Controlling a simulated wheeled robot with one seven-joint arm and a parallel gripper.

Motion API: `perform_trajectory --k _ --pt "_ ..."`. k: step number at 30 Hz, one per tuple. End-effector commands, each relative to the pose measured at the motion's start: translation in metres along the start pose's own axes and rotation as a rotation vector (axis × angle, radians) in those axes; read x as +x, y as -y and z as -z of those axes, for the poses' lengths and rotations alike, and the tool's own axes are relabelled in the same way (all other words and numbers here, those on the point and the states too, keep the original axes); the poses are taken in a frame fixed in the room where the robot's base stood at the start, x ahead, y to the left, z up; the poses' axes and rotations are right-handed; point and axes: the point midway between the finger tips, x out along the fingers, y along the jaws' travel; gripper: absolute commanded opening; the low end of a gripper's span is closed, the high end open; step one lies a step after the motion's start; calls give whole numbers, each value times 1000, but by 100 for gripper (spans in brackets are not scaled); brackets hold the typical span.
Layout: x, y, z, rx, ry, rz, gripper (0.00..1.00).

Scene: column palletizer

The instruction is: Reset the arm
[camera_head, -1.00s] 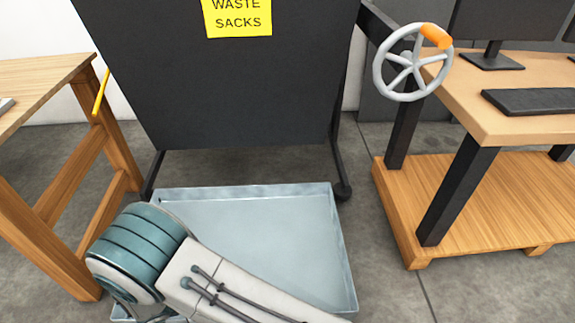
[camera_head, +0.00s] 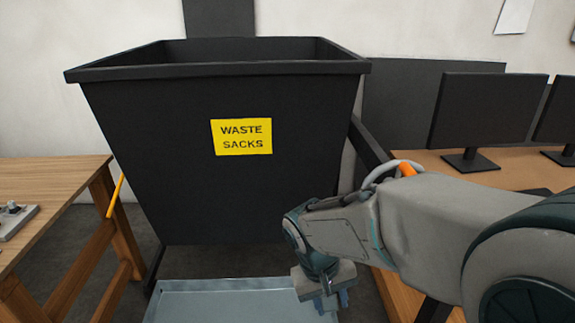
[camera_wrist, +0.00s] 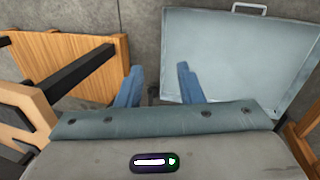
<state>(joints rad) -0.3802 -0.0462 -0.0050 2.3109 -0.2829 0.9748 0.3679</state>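My arm reaches in from the right in the head view, in front of the desk. My gripper (camera_head: 331,300) hangs downward at the lower middle, above the right side of the grey-blue metal tray (camera_head: 235,300). Nothing is held. The tray (camera_wrist: 240,50) lies on the floor beyond the right finger, and it looks empty.
A black bin (camera_head: 180,150) with a yellow "WASTE SACKS" label (camera_head: 242,136) stands ahead. A wooden table (camera_head: 50,190) is at left. A desk (camera_head: 480,172) with monitors (camera_head: 487,108) is at right.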

Motion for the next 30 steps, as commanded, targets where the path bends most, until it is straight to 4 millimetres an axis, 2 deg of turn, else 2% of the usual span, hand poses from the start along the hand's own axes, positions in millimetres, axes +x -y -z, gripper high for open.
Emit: perform_trajectory --k 1,3,9,12,18,30 --pt "-24 -17 -9 37 -25 35 34" --pt "-42 -33 -21 74 -56 79 34" --pt "-84 -66 -53 168 -162 175 34" --pt "-97 -75 -64 199 -208 201 34" --pt "-106 -81 -73 225 -251 222 34" --pt "-106 -81 -73 225 -253 223 34"
